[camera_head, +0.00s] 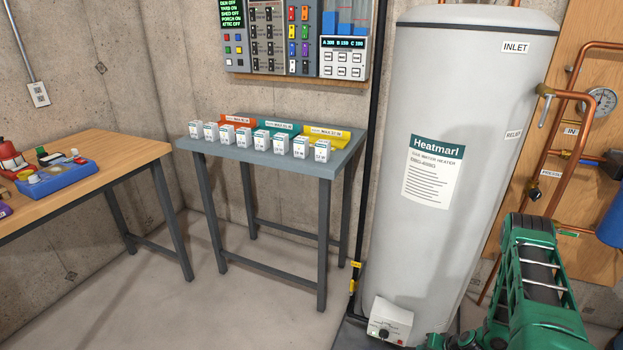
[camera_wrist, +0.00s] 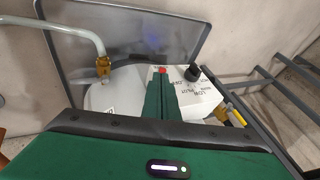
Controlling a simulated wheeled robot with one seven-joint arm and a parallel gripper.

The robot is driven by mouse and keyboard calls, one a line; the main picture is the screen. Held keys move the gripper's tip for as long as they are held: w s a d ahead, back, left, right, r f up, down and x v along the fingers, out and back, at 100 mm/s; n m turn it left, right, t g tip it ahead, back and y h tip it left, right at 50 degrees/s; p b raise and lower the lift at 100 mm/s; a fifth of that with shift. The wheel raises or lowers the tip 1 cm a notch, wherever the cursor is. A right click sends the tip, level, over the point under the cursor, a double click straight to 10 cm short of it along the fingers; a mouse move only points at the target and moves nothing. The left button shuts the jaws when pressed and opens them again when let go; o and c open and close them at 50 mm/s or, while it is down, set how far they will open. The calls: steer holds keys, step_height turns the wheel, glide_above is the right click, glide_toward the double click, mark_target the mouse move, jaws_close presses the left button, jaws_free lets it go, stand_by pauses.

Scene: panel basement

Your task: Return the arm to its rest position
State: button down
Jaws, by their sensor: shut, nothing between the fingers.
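My green arm is at the lower right of the head view, in front of the water heater (camera_head: 455,110). My gripper (camera_wrist: 161,80) points at the heater's white control box (camera_wrist: 200,100) in the wrist view. Its two green fingers are together with nothing between them. A red button (camera_wrist: 162,70) shows just beyond the fingertips; I cannot tell whether they touch it. A black knob (camera_wrist: 193,72) is to the right of the fingers. The control box also shows low on the heater in the head view (camera_head: 388,318).
A grey table (camera_head: 250,152) holds several small white boxes. A wooden workbench (camera_head: 70,170) is at the left. A wall panel (camera_head: 295,72) hangs above the table. Copper pipes (camera_head: 555,165) and a gauge (camera_head: 600,101) are right of the heater. The floor in front of the tables is clear.

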steer(key=w+d+r+n+g, duration=0.1)
steer(key=w+d+r, duration=0.1)
steer(key=r, duration=0.8)
steer(key=w+d+r+n+g, duration=0.1)
steer(key=w+d+r, duration=0.1)
steer(key=r, duration=0.8)
steer(key=s+r+g+h, duration=0.1)
steer(key=s+r, duration=0.1)
steer(key=r, duration=0.7)
steer(key=s+r+g+h, duration=0.1)
steer(key=s+r, duration=0.1)
steer(key=r, duration=0.7)
steer(key=s+a+r+m+g+h, duration=0.1)
steer(key=s+a+r, duration=0.2)
steer(key=s+r, duration=0.75)
steer(key=s+a+r+m, duration=0.1)
steer(key=s+a+r, duration=0.3)
steer(key=s+r, duration=0.6)
steer(key=s+a+r+m, duration=0.1)
steer(key=s+a+r, duration=0.2)
steer(key=s, duration=0.6)
steer(key=shift+s+r+g, duration=0.35)
steer(key=shift+r+g, duration=0.05)
steer(key=shift+r, duration=0.25)
steer(key=shift+a, duration=0.1)
